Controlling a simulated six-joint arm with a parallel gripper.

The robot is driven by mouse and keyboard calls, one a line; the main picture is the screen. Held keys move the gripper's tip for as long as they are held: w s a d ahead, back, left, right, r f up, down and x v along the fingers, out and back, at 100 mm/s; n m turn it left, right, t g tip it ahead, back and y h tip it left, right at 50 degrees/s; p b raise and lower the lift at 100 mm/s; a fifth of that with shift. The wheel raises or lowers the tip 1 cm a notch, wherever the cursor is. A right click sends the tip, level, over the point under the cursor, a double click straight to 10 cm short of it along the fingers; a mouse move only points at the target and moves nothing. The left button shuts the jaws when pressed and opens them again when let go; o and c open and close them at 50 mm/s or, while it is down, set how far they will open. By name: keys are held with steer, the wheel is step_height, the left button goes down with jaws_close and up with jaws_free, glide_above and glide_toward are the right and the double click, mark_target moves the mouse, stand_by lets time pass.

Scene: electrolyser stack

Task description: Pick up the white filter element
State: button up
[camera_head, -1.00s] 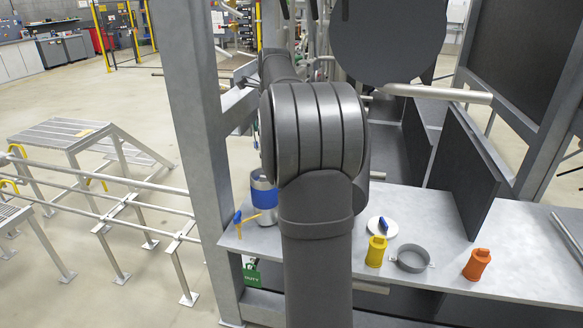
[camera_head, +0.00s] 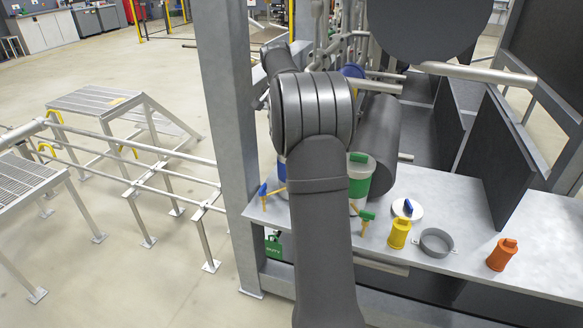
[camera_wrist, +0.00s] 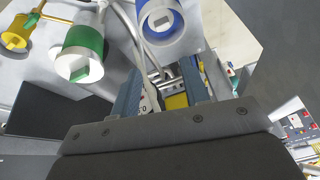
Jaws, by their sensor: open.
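I cannot pick out a white filter element for certain. A flat white round piece (camera_head: 415,216) with a small blue part on it lies on the grey bench in the head view. A white container with a green band (camera_head: 360,180) stands beside my arm; a green-banded white cylinder (camera_wrist: 85,42) also shows in the wrist view, left of my fingers. A white cylinder with a blue band (camera_wrist: 165,25) is beyond the fingertips. My gripper (camera_wrist: 160,84) is open, with nothing clearly held between its fingers. In the head view my arm hides the gripper.
On the bench (camera_head: 462,205) stand a yellow canister (camera_head: 399,233), a grey ring with side tabs (camera_head: 436,242) and an orange canister (camera_head: 502,254). A dark upright panel (camera_head: 497,155) stands at the right. A grey post (camera_head: 226,120) rises at the bench's left end.

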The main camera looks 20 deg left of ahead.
steer(key=shift+n, duration=0.9)
steer(key=x, duration=1.3)
steer(key=shift+a+r, duration=0.1)
steer(key=shift+a, duration=0.15)
steer(key=shift+x, duration=2.7)
steer(key=shift+a, duration=0.1)
jaws_close()
steer(key=shift+r, duration=0.1)
